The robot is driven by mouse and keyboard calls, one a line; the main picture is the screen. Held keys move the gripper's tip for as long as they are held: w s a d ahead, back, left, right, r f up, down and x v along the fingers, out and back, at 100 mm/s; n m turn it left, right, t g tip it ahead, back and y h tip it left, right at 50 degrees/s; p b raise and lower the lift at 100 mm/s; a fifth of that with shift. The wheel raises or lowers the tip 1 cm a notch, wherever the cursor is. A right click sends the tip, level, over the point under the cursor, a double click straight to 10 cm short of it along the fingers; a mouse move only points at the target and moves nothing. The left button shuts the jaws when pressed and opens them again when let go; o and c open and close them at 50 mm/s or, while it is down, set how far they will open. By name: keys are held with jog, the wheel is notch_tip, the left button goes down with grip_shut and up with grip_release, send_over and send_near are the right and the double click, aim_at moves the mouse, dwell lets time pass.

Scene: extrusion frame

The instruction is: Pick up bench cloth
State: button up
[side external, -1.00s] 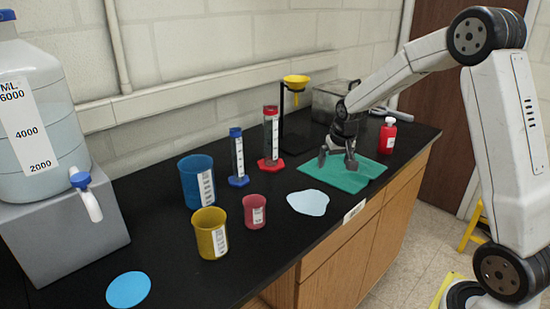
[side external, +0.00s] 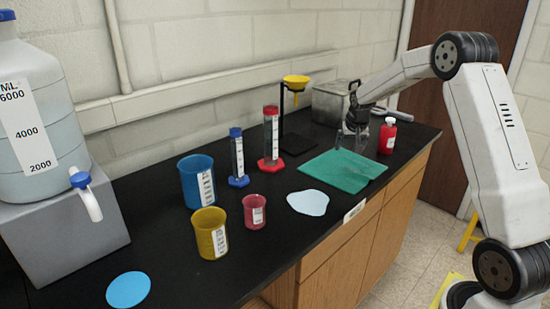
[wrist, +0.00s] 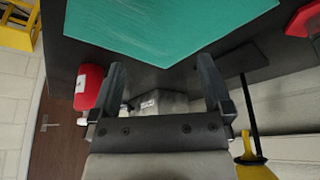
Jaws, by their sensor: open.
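The bench cloth (side external: 343,171) is a flat teal-green sheet lying on the black bench top, near its front edge. In the wrist view the cloth (wrist: 165,28) fills the top middle, beyond my fingertips. My gripper (side external: 351,146) is over the cloth's back edge in the side view, with its fingers pointing down. It also shows in the wrist view (wrist: 160,68), its two fingers well apart with nothing between them. My gripper is apart from the cloth; its exact height above the bench is hard to tell.
A red bottle (side external: 387,137) stands close to the right of my gripper. A metal box (side external: 331,104) and a stand with a yellow funnel (side external: 295,82) are behind. Red (side external: 271,138) and blue (side external: 237,158) cylinders stand left of the cloth, and a pale puddle-shaped patch (side external: 308,202) lies before them.

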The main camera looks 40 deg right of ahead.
jog(key=shift+x, duration=4.55)
grip_shut()
notch_tip(320, 180, up, 12)
jog(key=shift+r, duration=0.1)
notch_tip(320, 180, up, 9)
send_over(344, 169)
jog(key=shift+s+a, duration=0.25)
